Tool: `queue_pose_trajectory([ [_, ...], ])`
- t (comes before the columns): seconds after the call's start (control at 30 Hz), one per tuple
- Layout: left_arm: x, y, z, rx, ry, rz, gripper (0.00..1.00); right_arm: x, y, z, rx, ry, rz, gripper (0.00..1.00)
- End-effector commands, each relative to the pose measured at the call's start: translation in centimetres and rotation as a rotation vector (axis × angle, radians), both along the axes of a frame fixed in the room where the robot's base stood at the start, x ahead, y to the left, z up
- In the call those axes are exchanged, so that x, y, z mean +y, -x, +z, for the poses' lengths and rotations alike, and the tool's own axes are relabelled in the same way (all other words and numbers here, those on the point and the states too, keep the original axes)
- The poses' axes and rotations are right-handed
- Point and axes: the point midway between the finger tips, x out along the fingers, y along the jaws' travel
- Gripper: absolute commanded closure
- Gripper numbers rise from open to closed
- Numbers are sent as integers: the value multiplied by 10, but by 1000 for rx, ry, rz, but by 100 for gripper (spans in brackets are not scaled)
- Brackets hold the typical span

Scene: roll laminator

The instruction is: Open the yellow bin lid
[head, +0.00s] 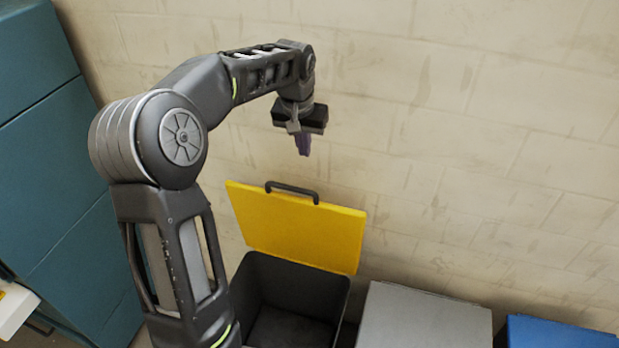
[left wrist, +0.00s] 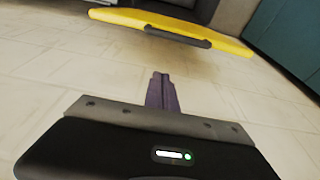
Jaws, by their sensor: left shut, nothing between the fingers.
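The yellow lid (head: 297,229) stands raised at the back of a dark open bin (head: 262,280), tilted up toward the wall. Its dark handle (head: 292,190) is on the upper edge. The bin's inside shows and looks empty. My left gripper (head: 303,148) is above the lid's handle, pointing down, apart from it, with its purple fingers shut and nothing between them. In the left wrist view the shut fingers (left wrist: 161,92) show in front of the yellow lid (left wrist: 170,27) and its handle (left wrist: 177,37), with a gap between. My right gripper is not in view.
A grey-lidded bin (head: 425,318) and a blue-lidded bin (head: 555,332) stand to the right of the open bin. A pale block wall (head: 470,120) is behind. Teal cabinets (head: 60,180) stand at the left. The space above the bins is clear.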

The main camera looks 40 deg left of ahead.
Motion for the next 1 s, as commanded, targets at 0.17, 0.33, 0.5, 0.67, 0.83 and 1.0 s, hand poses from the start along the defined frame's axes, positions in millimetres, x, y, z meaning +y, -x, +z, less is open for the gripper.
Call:
queue_pose_trajectory([
  [0.17,0,0,0,-1,0,1,100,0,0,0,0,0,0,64],
  [0.33,0,-1,-1,0,0,0,100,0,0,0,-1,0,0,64],
  [0.5,0,-3,-11,0,-1,-2,100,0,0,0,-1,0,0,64],
  [0.67,2,-7,-33,3,0,-2,100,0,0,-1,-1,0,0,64],
  [0.83,4,-15,-71,1,0,-2,100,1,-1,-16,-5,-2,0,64],
  [1.0,7,-23,-104,1,-1,-1,100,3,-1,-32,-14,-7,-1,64],
])
